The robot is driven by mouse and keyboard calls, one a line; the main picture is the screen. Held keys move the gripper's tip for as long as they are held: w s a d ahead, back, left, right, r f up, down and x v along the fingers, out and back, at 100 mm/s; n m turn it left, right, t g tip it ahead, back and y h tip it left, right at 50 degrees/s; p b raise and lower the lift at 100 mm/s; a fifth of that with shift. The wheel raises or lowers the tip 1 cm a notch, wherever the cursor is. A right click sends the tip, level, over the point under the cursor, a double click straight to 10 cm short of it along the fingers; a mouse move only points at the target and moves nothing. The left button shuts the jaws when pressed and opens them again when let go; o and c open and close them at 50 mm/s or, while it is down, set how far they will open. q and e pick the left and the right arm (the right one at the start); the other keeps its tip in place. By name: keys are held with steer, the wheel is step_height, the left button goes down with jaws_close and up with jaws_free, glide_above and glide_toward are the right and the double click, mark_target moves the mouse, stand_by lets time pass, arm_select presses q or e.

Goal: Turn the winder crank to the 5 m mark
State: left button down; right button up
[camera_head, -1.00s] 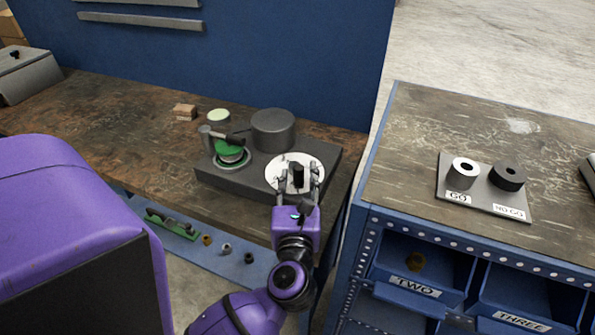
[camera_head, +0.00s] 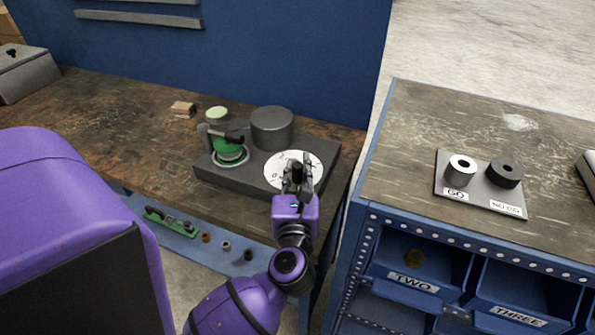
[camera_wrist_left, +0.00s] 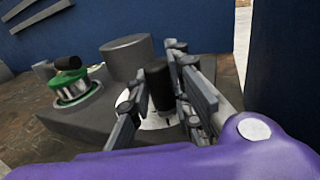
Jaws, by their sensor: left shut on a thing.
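The winder is a dark grey base (camera_head: 235,178) on the brown bench. A white dial (camera_head: 277,166) with dark marks lies on it; the marks are too small to read. A black crank knob (camera_head: 297,167) stands upright at the dial, and also shows in the left wrist view (camera_wrist_left: 159,80). My left gripper (camera_head: 298,174) comes from the front and is shut on the knob, one finger on each side. The fingers hide part of the dial. A green spool (camera_head: 229,146) and a grey cylinder (camera_head: 272,129) sit on the base. My right gripper is not in view.
A wooden block (camera_head: 183,109) and a pale green disc (camera_head: 217,114) lie behind the winder. At right, a cabinet (camera_head: 420,125) carries a GO / NO GO gauge plate (camera_head: 475,192). A blue panel (camera_head: 250,60) stands behind the bench. The bench left of the winder is mostly clear.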

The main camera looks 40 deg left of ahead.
arm_select(q)
steer(key=shift+w+d+n+g+y+b, duration=0.25)
steer(key=shift+w+n+g+y+b, duration=0.1)
steer(key=shift+n+g+y, duration=0.55)
steer(key=c, duration=1.6)
jaws_free()
steer(key=shift+o, duration=0.2)
steer(key=v, duration=1.2)
steer(key=shift+f, duration=0.15)
